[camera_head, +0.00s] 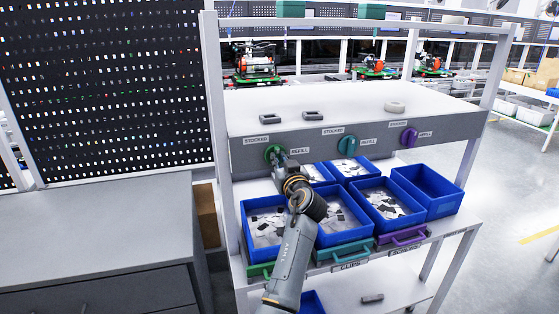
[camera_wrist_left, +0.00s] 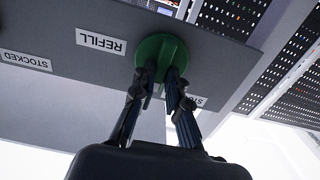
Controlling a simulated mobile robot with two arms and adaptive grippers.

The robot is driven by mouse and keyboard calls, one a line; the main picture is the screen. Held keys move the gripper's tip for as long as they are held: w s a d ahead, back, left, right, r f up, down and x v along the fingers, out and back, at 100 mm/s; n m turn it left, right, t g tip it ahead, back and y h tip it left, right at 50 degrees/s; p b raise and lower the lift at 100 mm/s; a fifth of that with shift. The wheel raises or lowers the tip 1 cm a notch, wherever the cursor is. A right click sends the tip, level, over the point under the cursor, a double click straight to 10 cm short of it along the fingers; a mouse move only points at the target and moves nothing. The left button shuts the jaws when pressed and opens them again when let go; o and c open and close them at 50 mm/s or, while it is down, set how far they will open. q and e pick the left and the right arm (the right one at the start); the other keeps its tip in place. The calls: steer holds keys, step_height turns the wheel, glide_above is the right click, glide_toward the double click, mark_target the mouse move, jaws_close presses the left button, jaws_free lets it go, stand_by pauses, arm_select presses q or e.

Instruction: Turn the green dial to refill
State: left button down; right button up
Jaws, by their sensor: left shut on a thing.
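The green dial (camera_head: 273,151) is on the left of the grey panel along the shelf's front edge, between a STOCKED label (camera_head: 255,140) and a REFILL label (camera_head: 299,150). My left gripper (camera_head: 278,159) is at the dial and partly covers it. In the left wrist view the green dial (camera_wrist_left: 161,48) is a round disc, and the two fingers of my left gripper (camera_wrist_left: 163,76) are shut on its grip. The picture is upside down there, with the REFILL label (camera_wrist_left: 101,41) left of the dial. The dial's pointing direction is hidden by the fingers. My right gripper is not in view.
A teal dial (camera_head: 347,145) and a purple dial (camera_head: 408,137) sit further right on the panel. Blue bins (camera_head: 428,191) stand below, several with parts. Small grey pieces (camera_head: 313,115) and a pale ring (camera_head: 395,106) lie on top. A grey cabinet (camera_head: 90,240) is at left.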

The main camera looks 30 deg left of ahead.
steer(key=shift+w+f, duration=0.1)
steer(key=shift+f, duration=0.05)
arm_select(q)
steer(key=m+b, duration=0.1)
steer(key=m, duration=0.2)
steer(key=shift+w+m, duration=0.1)
steer(key=shift+m, duration=0.9)
steer(key=m, duration=0.2)
steer(key=shift+d+m, duration=0.1)
steer(key=shift+m, duration=0.2)
steer(key=shift+w+f+m+p, duration=0.1)
steer(key=shift+m+p, duration=0.85)
steer(key=shift+m, duration=1.6)
steer(key=shift+w+m+p, duration=0.1)
steer(key=shift+m+p, duration=0.8)
steer(key=shift+m, duration=1.65)
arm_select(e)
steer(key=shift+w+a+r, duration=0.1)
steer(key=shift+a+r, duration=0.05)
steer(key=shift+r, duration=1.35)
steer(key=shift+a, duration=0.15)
